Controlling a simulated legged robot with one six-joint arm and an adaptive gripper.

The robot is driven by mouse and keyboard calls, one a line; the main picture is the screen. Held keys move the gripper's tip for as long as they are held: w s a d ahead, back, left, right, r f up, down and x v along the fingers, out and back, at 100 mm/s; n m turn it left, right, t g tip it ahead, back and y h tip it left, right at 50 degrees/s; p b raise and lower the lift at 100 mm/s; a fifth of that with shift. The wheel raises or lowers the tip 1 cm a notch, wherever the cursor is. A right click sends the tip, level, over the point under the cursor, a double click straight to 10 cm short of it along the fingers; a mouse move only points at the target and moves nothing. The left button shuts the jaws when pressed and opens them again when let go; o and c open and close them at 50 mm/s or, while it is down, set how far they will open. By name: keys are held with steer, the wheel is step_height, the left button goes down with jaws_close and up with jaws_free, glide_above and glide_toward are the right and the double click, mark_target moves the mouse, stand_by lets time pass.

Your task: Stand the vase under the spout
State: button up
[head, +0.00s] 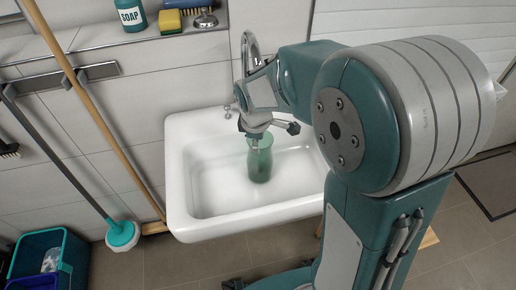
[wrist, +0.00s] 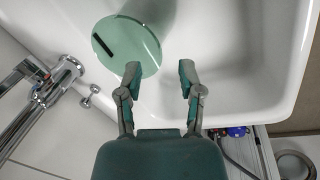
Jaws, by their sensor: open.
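The translucent green vase (head: 261,165) stands upright in the white sink basin (head: 205,185). In the wrist view it shows as a green round shape (wrist: 120,35) with a dark bar across it, just ahead of the left finger. The chrome faucet (head: 249,46) rises behind the basin, and my arm partly hides its spout. The faucet also shows at the left of the wrist view (wrist: 58,82), apart from the vase. My gripper (wrist: 159,72) is open with nothing between its fingers. In the head view it is close above the vase; contact cannot be told.
A ledge behind the sink holds a soap bottle (head: 131,15), a sponge (head: 170,21) and a metal stopper (head: 205,18). A teal bin (head: 48,262) stands lower left. The left half of the basin is free.

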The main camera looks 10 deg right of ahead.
step_height(320, 180, up, 7)
steer(key=s, duration=0.1)
steer(key=shift+a+f, duration=0.15)
steer(key=shift+a, duration=0.2)
steer(key=s+d+r+m+t, duration=0.1)
steer(key=s+r+m, duration=0.2)
steer(key=s+m, duration=0.3)
steer(key=s+d+r+m+t, duration=0.2)
steer(key=s+r+m, duration=0.2)
steer(key=s+m, duration=0.3)
steer(key=s, duration=0.5)
steer(key=shift+s+d+t+y, duration=0.2)
steer(key=shift+s+t+y, duration=0.1)
steer(key=shift+y, duration=0.1)
